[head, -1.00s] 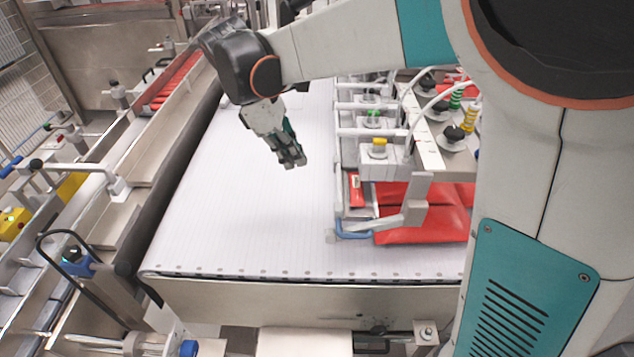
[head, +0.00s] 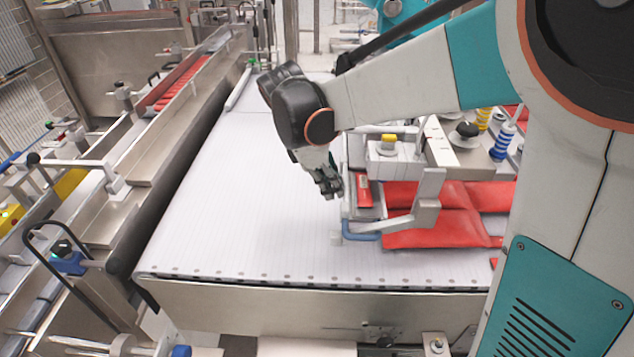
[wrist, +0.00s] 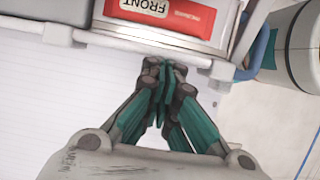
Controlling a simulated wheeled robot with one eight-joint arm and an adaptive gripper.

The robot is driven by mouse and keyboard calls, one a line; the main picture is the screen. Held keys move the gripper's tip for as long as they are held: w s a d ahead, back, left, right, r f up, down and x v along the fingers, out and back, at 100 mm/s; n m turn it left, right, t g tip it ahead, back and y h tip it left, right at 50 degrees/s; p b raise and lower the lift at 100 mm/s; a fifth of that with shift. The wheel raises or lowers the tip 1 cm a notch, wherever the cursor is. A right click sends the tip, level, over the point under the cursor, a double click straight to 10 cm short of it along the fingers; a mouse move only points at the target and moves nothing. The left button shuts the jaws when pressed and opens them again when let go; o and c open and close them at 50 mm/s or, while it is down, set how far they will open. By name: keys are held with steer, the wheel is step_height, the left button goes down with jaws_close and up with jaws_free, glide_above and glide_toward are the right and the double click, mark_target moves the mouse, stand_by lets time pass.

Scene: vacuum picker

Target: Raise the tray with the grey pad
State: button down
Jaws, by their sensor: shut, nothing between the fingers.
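A narrow metal tray frame (head: 348,213) with a small red packet (head: 363,190) in it stands at the right part of the white belt. In the wrist view the packet (wrist: 165,14) reads "FRONT", inside the frame (wrist: 150,40). I cannot tell a grey pad apart for sure. My gripper (head: 333,190) points down just left of the frame. In the wrist view its fingertips (wrist: 164,70) are together and empty, close to the frame's near bar. Whether they touch it I cannot tell.
A blue handle (head: 368,230) curves at the frame's near corner. Larger red packs (head: 440,230) lie to its right under the picker's metal arm (head: 428,195). The white belt (head: 225,200) is clear to the left. A steel rail with red packs (head: 180,85) runs along the far left.

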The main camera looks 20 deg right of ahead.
mark_target(356, 195)
steer(key=shift+s+d+r, duration=0.1)
steer(key=shift+d, duration=0.1)
steer(key=d, duration=0.1)
steer(key=d+r+p, duration=0.1)
steer(key=s+d+p, duration=0.1)
steer(key=shift+d+r, duration=0.1)
steer(key=shift+r, duration=0.25)
steer(key=shift+s+d, duration=0.1)
steer(key=shift+d, duration=0.05)
steer(key=shift+f, duration=0.15)
stand_by(0.9)
